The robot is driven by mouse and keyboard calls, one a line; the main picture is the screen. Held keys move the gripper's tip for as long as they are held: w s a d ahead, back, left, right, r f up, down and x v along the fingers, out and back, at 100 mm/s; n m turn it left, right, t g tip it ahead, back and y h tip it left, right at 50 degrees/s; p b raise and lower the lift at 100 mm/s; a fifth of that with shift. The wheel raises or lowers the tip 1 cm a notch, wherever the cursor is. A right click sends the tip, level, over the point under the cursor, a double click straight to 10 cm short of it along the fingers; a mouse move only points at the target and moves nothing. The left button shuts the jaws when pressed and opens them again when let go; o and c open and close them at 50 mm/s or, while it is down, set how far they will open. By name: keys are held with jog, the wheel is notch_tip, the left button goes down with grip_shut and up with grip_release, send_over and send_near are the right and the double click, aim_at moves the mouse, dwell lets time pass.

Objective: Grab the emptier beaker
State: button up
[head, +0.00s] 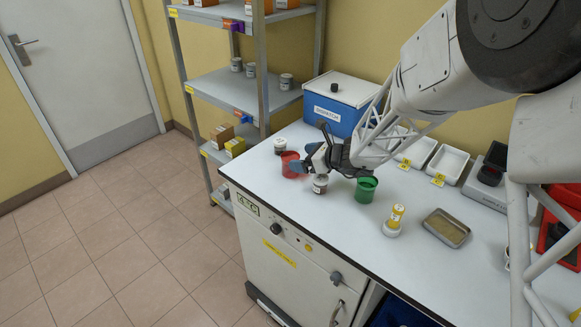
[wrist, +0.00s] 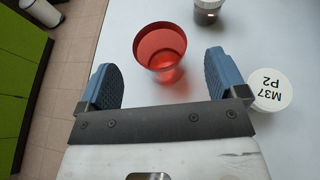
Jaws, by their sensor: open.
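A red translucent beaker (head: 292,165) stands on the white bench top near its left end. In the wrist view the red beaker (wrist: 160,50) is ahead of and between my two blue fingers, not touching them as far as I can tell. A green beaker (head: 366,188) stands to the right, beside my gripper in the head view. How full each beaker is cannot be made out clearly. My gripper (head: 306,164) is open and empty, low over the bench; in the wrist view its fingers (wrist: 170,85) are spread wide.
A jar labelled M37 P2 (wrist: 270,92) stands just right of my right finger; another jar (wrist: 207,10) stands farther back. The front edge is close.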

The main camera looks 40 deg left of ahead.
aim_at(283, 156)
jog(key=shift+a, duration=0.1)
jog(key=shift+x, duration=2.5)
jog(key=shift+c, duration=0.2)
jog(key=c, duration=1)
jog(key=shift+r, duration=0.35)
jog(key=shift+r, duration=1.35)
jog(key=shift+s+d+r, duration=0.1)
jog(key=shift+s+d, duration=0.05)
jog(key=shift+d, duration=0.05)
jog(key=s+d+r, duration=0.1)
jog(key=s+d, duration=0.8)
jog(key=d, duration=0.3)
jog(key=shift+r, duration=0.15)
